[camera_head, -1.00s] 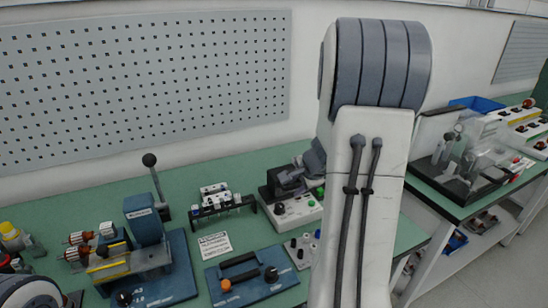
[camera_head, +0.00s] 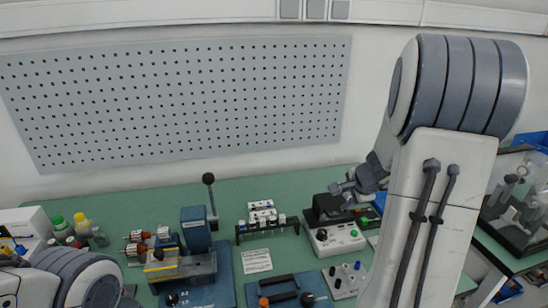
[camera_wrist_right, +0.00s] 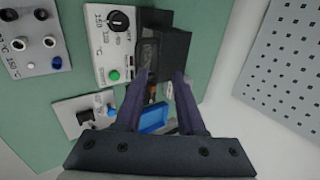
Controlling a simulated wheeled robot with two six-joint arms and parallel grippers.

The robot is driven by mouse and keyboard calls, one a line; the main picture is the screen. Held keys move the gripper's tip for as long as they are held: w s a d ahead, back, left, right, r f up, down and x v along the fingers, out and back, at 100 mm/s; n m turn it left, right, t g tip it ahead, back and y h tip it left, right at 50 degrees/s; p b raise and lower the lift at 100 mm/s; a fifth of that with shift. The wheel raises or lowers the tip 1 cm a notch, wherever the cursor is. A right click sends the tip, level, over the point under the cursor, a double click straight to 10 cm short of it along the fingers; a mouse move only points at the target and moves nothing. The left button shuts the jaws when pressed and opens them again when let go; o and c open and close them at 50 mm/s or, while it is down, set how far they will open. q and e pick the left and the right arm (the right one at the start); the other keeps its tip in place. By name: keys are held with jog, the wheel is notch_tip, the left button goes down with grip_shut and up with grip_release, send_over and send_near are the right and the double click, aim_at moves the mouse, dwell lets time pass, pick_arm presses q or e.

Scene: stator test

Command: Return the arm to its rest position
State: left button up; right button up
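My right arm (camera_head: 432,200) stands large at the right of the head view and hides part of the bench behind it. My right gripper (camera_head: 354,188) is over the back of the bench, just above and right of a black-topped tester (camera_head: 338,240). In the right wrist view the two dark fingers of the right gripper (camera_wrist_right: 161,82) are apart, with nothing held between them. The tester's black block (camera_wrist_right: 172,52) shows beyond the fingertips. Part of my left arm (camera_head: 78,278) shows at the lower left; its gripper is not in view.
The green bench (camera_head: 150,198) holds a blue press fixture (camera_head: 195,232) with a black-knobbed lever, a small rack (camera_head: 268,226), a white sheet (camera_head: 257,261) and bottles (camera_head: 82,222). A pegboard (camera_head: 190,100) hangs behind. A second bench with a clear-covered machine (camera_head: 515,195) is at the right.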

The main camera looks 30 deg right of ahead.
jog(key=s+a+r+n+g+y, duration=0.1)
jog(key=a+n+y, duration=0.2)
jog(key=a+n, duration=0.8)
jog(key=s+a+r+n+g+y, duration=0.1)
jog(key=s+a+n+g+y, duration=0.15)
jog(key=a, duration=1.65)
jog(key=s+a+n+g+h, duration=0.1)
jog(key=s+a+n, duration=0.4)
jog(key=s+n, duration=0.2)
jog(key=s+a+n+g+h, duration=0.2)
jog(key=s+a+n, duration=0.2)
jog(key=s+n, duration=0.3)
jog(key=s, duration=0.4)
jog(key=shift+a+n, duration=0.35)
